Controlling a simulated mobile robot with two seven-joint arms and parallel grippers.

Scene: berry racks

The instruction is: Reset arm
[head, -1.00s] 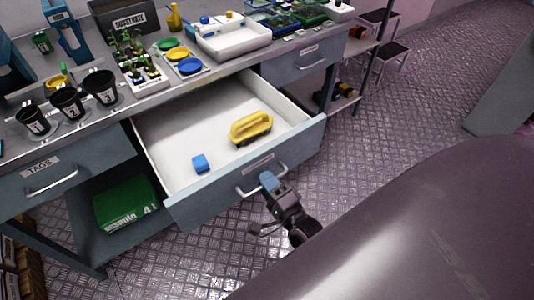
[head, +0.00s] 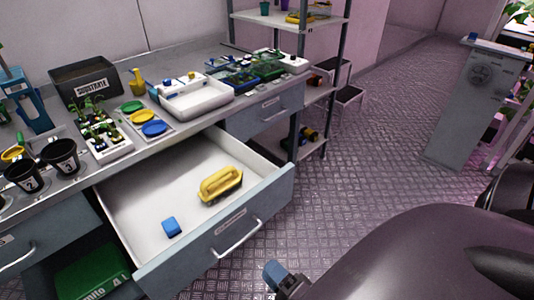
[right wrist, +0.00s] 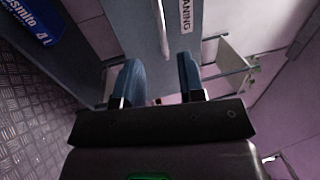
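My right gripper (head: 275,275) is low in the head view, in front of the pulled-out drawer (head: 262,205) and apart from its handle (head: 238,242). In the right wrist view its two blue fingers (right wrist: 160,80) stand apart with nothing between them. The drawer's handle (right wrist: 161,28) and its label (right wrist: 186,16) show ahead of the fingertips there. My left gripper is not in view.
The open drawer holds a yellow-handled brush (head: 220,184) and a blue block (head: 171,227). The bench above carries cups, plates and a white tray (head: 196,100). A shelf rack (head: 290,20) stands behind.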

